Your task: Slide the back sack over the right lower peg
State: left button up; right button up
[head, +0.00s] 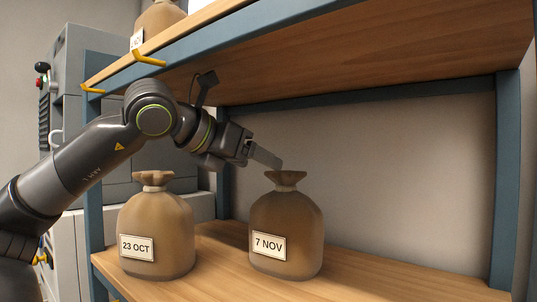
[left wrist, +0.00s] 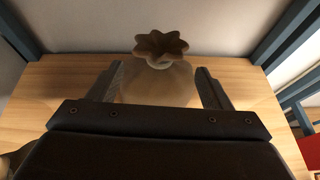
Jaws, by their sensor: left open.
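The brown sack labelled "7 NOV" (head: 287,222) stands upright on the wooden lower shelf, deeper in than the other sack. Its gathered top also shows in the left wrist view (left wrist: 162,45), ahead of and between the two fingers. My left gripper (head: 268,160) is open, just above and left of that top in the head view; I cannot tell if it touches. Yellow pegs show on the blue upper beam, one longer (head: 148,59) and one at the corner (head: 92,89). I cannot tell which is the right lower peg. My right gripper is out of view.
A second sack labelled "23 OCT" (head: 157,235) stands on the shelf to the left, below my left arm. The upper shelf (head: 380,45) hangs over the gripper and holds another sack (head: 160,18). A blue post (head: 506,180) stands at right. Shelf room right of the sacks is clear.

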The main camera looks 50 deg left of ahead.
aim_at(284, 171)
pick_arm(q)
jog(key=p+x, duration=0.6)
jog(key=x, duration=0.3)
jog(key=shift+w+p, duration=0.1)
jog(key=shift+p, duration=0.25)
jog(key=shift+p+x, duration=0.9)
jog(key=shift+x, duration=0.4)
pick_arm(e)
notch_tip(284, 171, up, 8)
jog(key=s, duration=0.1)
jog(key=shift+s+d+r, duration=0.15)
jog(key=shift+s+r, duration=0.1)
pick_arm(q)
jog(key=shift+f, duration=0.2)
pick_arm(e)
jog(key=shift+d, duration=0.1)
pick_arm(q)
jog(key=c, duration=0.4)
grip_shut()
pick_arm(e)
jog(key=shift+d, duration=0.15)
